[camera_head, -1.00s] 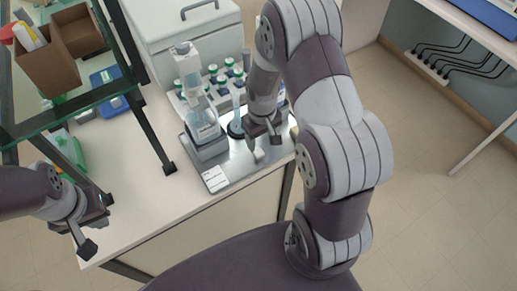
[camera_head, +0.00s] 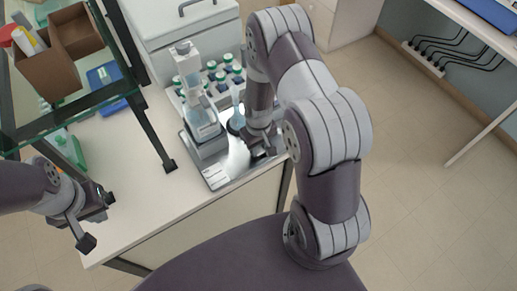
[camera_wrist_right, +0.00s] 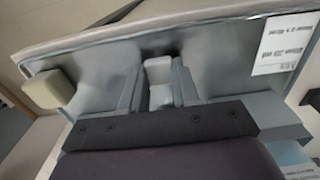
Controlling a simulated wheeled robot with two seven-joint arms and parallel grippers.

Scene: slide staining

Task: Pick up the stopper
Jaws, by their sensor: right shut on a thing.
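My right gripper (camera_head: 262,150) is low over the front right part of the metal tray (camera_head: 215,175). In the right wrist view its two fingers (camera_wrist_right: 158,92) are closed around a small pale block, which looks like the stopper (camera_wrist_right: 158,70). Only the top of this piece shows between the fingers. I cannot tell whether it touches the tray. In the head view the gripper hides it. My left gripper (camera_head: 96,220) is open and empty, at the left front edge of the table.
A glass shelf (camera_head: 75,110) with a cardboard box (camera_head: 55,65) is at left. A beige block (camera_wrist_right: 48,88) shows in the wrist view.

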